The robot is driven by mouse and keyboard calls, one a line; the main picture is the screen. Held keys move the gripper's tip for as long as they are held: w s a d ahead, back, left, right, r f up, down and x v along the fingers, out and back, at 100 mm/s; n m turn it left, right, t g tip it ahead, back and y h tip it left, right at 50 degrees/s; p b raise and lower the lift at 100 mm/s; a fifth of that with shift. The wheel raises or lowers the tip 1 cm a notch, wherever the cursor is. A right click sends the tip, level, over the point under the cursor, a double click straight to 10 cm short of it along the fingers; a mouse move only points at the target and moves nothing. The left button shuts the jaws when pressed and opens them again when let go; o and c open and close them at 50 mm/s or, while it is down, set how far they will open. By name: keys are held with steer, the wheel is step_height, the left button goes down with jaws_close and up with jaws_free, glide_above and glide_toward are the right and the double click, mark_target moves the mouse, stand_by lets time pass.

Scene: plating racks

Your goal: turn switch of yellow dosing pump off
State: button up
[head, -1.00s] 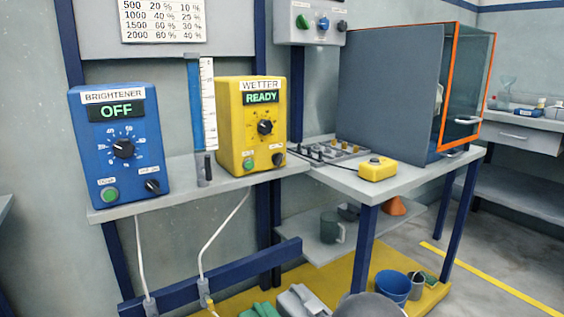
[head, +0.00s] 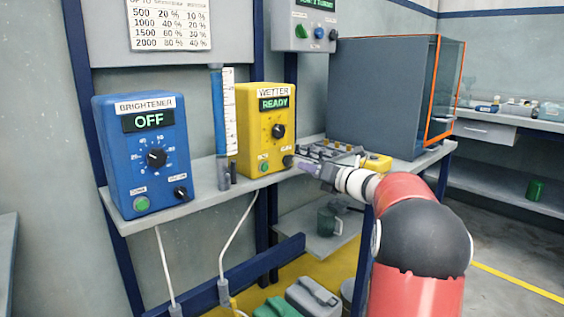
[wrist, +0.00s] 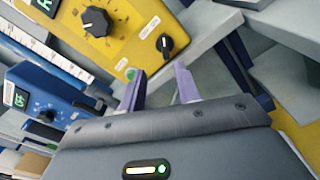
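The yellow dosing pump (head: 250,138) labelled WETTER stands on the grey shelf, its display (head: 273,103) reading READY. It has a large black dial (head: 278,131), a green button (head: 264,168) and a small black switch (head: 288,161) at its lower right. In the wrist view the switch (wrist: 165,43) lies beyond the fingertips, with its white pointer line showing. My gripper (wrist: 160,72) is open, its two purple fingers apart with nothing between them. In the head view my gripper (head: 304,167) is just right of the switch; contact is not visible.
The blue BRIGHTENER pump (head: 143,158), reading OFF, stands to the left on the same shelf (head: 205,196). A small dark post (head: 224,173) stands between the pumps. A tray of knobs and a yellow box (head: 377,163) lie on the bench to the right.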

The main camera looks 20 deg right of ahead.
mark_target(293, 160)
steer(key=shift+m+t, duration=0.3)
steer(key=shift+m, duration=0.2)
steer(key=x, duration=0.2)
steer(key=d+x, duration=0.1)
steer(key=x, duration=0.2)
steer(key=p+x, duration=0.1)
steer(key=x, duration=0.1)
steer(key=shift+w, duration=0.6)
steer(key=shift+c, duration=0.4)
jaws_close()
